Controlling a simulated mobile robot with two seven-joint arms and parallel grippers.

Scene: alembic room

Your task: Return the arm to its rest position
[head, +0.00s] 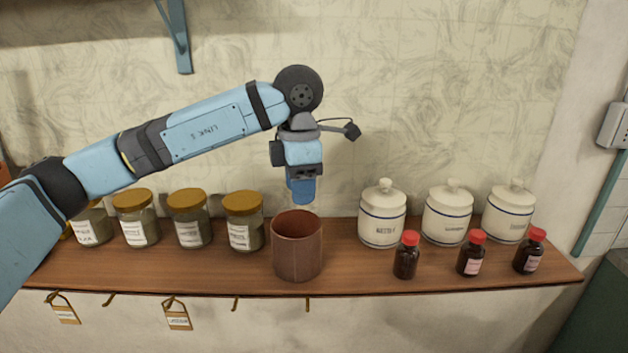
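My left arm reaches in from the left in the head view, raised over the wooden shelf. Its gripper (301,190) points straight down above a brown cylindrical pot (298,257) on the shelf. The fingertips are just above the pot's rim, apart from it as far as I can see. The fingers show as one blue block from this side, so I cannot tell whether they are open or shut. No held object shows at the fingertips. My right gripper is not in view.
The shelf (345,282) holds several gold-lidded jars (190,222) at left. At right stand three white lidded canisters (382,218) behind three dark red-capped bottles (406,260). Tags (178,318) hang from hooks below the front edge. A blue bracket (178,40) is on the wall above.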

